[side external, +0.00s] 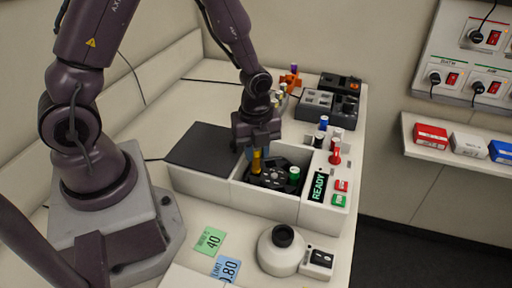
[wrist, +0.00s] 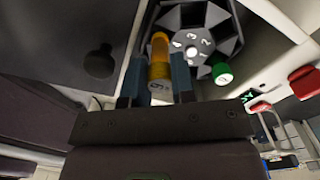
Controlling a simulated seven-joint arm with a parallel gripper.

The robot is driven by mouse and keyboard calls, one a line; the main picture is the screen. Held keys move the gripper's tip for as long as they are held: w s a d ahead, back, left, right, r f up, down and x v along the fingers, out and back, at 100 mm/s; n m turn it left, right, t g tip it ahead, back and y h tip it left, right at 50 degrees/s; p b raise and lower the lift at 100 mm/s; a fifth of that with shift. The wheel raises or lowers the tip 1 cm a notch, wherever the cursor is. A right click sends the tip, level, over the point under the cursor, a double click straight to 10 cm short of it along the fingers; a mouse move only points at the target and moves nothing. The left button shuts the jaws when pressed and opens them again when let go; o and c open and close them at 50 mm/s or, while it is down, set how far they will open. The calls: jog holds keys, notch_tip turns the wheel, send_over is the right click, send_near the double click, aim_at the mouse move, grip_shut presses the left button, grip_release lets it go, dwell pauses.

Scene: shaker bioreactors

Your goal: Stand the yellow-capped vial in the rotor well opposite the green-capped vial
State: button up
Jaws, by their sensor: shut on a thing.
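The yellow-capped vial (side external: 256,162) is held upright between the blue-grey fingers of my gripper (side external: 263,150). In the wrist view the yellow vial (wrist: 160,58) shows between the two fingers of my gripper (wrist: 158,80). It is over the left part of the black rotor (side external: 268,178); whether its bottom is in a well is hidden. The rotor (wrist: 190,18) shows numbered wells in the wrist view. The green-capped vial (side external: 294,174) stands at the rotor's right side, and its cap (wrist: 222,74) also shows in the wrist view, across from the yellow one.
The rotor sits inside a white housing (side external: 215,193) with a dark lid (side external: 200,146) open to the left. A READY display (side external: 318,187) and red and green buttons (side external: 341,186) are at its right. A red-topped item (side external: 335,152) stands behind. A round white device (side external: 282,252) is in front.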

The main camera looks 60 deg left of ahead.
jog(key=shift+f, duration=0.75)
dwell(0.7)
jog(key=shift+f, duration=0.65)
jog(key=o, duration=0.8)
jog(key=shift+s, duration=0.15)
jog(key=shift+a, duration=0.1)
jog(key=shift+a+r, duration=0.1)
jog(key=shift+r, duration=1.5)
jog(key=shift+d+r, duration=0.2)
jog(key=shift+r, duration=1.75)
